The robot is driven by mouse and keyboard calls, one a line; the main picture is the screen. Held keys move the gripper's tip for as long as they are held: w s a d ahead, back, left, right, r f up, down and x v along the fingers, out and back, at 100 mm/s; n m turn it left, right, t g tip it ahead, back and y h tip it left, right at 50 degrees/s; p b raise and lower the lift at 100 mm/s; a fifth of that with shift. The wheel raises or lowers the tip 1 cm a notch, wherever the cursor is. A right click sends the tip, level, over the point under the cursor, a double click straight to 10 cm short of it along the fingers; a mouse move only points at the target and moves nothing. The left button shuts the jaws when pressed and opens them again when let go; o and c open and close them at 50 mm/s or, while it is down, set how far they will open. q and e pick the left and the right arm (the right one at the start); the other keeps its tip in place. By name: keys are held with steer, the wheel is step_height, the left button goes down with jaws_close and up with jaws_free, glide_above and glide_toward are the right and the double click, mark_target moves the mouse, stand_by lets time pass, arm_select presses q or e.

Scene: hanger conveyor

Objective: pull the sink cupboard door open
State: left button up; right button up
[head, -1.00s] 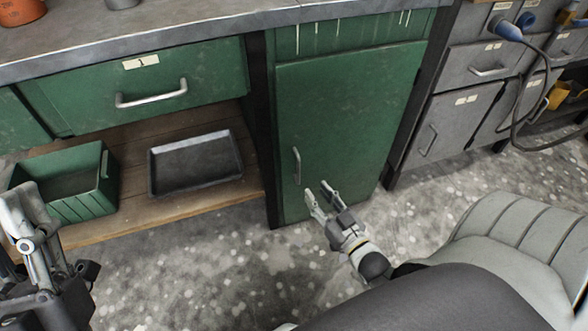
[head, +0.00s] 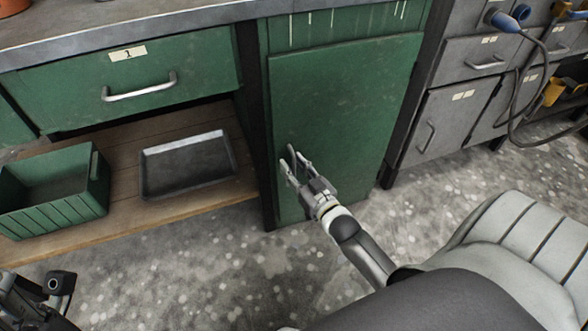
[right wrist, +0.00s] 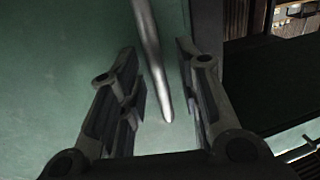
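The green cupboard door (head: 345,110) is shut, under the grey worktop. Its metal bar handle (right wrist: 149,50) shows in the right wrist view, its lower end between the two fingers; in the head view my right gripper hides most of it. My right gripper (head: 288,160) is open at the handle, with a finger on either side and a gap to each. It also shows in the right wrist view (right wrist: 160,95). My left gripper (head: 55,290) is partly in view at the lower left corner, and its fingers cannot be made out.
A green drawer (head: 130,85) with a bar handle is left of the door. Below it, a green crate (head: 55,215) and a dark tray (head: 187,163) rest on a wooden shelf (head: 130,222). Grey cabinets (head: 455,120) stand at right.

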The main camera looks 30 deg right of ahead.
steer(key=shift+w, duration=0.1)
jaws_close()
stand_by(0.4)
